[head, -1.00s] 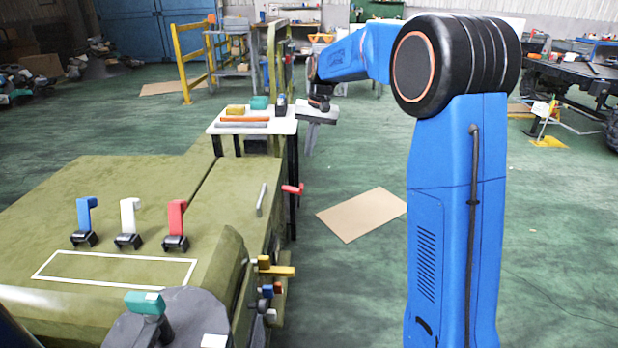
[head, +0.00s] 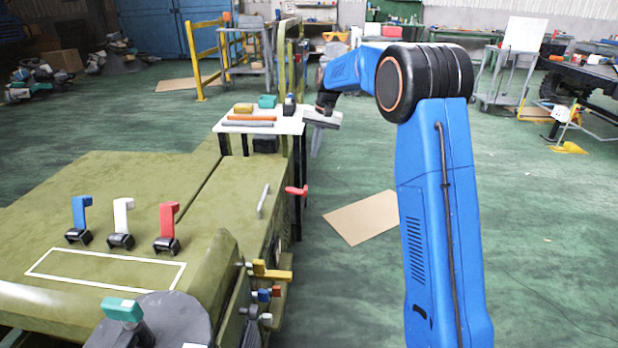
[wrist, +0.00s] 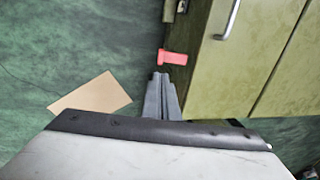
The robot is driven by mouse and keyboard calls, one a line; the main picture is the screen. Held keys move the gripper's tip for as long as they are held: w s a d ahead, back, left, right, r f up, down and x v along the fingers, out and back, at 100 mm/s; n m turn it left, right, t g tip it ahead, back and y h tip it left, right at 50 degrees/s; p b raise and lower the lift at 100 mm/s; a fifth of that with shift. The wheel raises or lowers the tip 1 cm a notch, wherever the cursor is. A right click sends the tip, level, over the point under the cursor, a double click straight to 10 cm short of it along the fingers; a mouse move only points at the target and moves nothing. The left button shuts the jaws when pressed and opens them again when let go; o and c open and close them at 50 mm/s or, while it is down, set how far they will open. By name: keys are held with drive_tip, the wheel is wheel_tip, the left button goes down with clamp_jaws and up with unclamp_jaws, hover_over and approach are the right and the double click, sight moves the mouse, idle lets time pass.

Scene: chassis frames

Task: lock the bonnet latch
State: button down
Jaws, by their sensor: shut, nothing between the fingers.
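A red latch handle (head: 296,190) sticks out from the right side of the green vehicle body, close to the bonnet (head: 232,190) with its grey grab handle (head: 264,201). I take it as the bonnet latch. In the wrist view the red latch (wrist: 174,57) lies just beyond my fingertips, at the edge of the green panel (wrist: 225,70). My gripper (wrist: 160,78) is shut and empty, apart from the latch in the picture. In the head view my gripper (head: 316,150) hangs beyond the latch, beside the small white table. The latch's mounting is not clear.
The white table (head: 225,128) with several tools stands behind the bonnet, close to my gripper. Blue (head: 80,215), white (head: 122,215) and red (head: 167,220) levers stand on the vehicle. Yellow and other small handles project lower on its side. Floor to the right is open, with a cardboard sheet (head: 362,217).

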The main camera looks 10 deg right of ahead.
sight(306, 187)
drive_tip(key=f, duration=0.4)
drive_tip(key=a+f, duration=0.1)
drive_tip(key=f, duration=0.4)
drive_tip(key=a+f, duration=0.1)
drive_tip(key=f, duration=0.3)
drive_tip(key=shift+w+a+f, duration=0.25)
drive_tip(key=shift+w+f, duration=0.15)
drive_tip(key=shift+d+f, duration=0.1)
wheel_tip(306, 187, down, 13)
drive_tip(key=a+t+y, duration=0.2)
drive_tip(key=t+y, duration=0.2)
drive_tip(key=y, duration=1)
drive_tip(key=shift+w+a+t, duration=0.3)
drive_tip(key=shift+w, duration=0.05)
